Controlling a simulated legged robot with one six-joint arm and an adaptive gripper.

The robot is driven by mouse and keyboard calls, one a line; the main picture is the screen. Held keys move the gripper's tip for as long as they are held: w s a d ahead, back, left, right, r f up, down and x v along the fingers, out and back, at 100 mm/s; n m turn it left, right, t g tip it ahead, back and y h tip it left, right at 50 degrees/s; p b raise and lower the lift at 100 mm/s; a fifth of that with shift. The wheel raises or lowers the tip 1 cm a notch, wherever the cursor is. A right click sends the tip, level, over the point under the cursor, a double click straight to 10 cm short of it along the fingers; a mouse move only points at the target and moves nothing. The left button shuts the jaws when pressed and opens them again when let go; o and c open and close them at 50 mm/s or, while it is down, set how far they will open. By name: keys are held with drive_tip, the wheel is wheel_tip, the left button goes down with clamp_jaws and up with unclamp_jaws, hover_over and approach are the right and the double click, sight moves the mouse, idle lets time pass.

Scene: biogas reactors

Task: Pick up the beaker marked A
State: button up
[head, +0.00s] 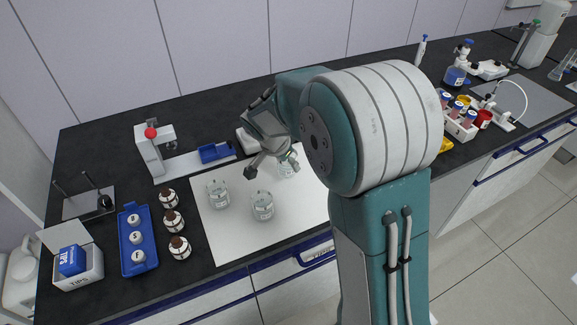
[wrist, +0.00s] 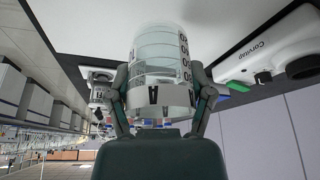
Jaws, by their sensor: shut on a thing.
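I cannot tell whether the beaker touches the mat. Two other glass beakers stand on the mat, one at the left (head: 218,194) and one nearer the front (head: 262,206).
Brown bottles (head: 173,221) stand left of the mat, beside a blue tray (head: 138,257) with small white items. A white device with a red knob (head: 152,150) is behind. A tips box (head: 78,266) is at far left. A tube rack (head: 460,125) stands at right.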

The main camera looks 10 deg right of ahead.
sight(287, 167)
drive_tip(key=s+r, duration=0.1)
drive_tip(key=s+a+r, duration=0.1)
drive_tip(key=s+r, duration=0.1)
drive_tip(key=shift+a+r, duration=0.35)
drive_tip(key=shift+r, duration=0.05)
drive_tip(key=s+a+r, duration=0.3)
drive_tip(key=s, duration=0.4)
drive_tip(key=shift+s+a+r, duration=0.15)
drive_tip(key=shift+s+a, duration=0.05)
drive_tip(key=shift+a, duration=0.05)
